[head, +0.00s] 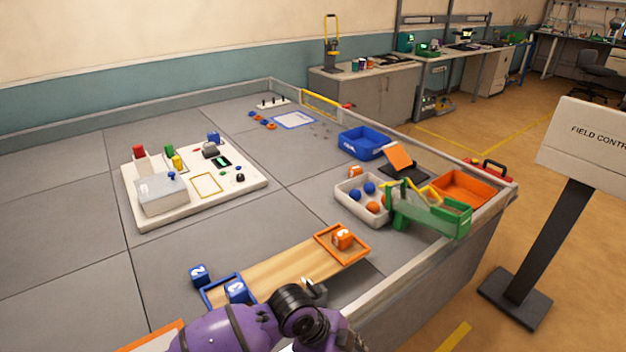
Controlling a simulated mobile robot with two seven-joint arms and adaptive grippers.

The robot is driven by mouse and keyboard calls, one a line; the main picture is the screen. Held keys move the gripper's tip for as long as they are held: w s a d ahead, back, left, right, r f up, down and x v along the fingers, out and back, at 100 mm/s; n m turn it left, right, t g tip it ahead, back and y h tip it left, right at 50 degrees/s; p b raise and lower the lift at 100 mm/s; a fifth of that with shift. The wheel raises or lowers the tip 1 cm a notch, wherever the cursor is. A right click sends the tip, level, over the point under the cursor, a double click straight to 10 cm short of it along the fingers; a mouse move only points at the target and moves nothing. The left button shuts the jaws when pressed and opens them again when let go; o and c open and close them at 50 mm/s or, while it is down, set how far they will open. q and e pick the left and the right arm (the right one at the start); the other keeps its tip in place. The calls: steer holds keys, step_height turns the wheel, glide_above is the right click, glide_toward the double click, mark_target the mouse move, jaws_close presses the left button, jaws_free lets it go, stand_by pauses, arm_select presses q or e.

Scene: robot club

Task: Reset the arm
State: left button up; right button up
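I cannot tell for sure which object the task calls the arm. A green mechanism (399,212) with a yellow bar stands at the right side of the field, between a pale tray and a green box. One of my purple arms, with a dark joint, comes up from the bottom edge and lies over the near end of the wooden strip. No fingertips can be made out on it. My other arm does not show.
A pale tray (348,207) holds blue and orange balls. A green box (450,222), orange bin (466,187) and blue bin (364,143) stand near the right wall. A white board (195,215) holds switches. Numbered cubes (199,276) lie by the wooden strip (285,272).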

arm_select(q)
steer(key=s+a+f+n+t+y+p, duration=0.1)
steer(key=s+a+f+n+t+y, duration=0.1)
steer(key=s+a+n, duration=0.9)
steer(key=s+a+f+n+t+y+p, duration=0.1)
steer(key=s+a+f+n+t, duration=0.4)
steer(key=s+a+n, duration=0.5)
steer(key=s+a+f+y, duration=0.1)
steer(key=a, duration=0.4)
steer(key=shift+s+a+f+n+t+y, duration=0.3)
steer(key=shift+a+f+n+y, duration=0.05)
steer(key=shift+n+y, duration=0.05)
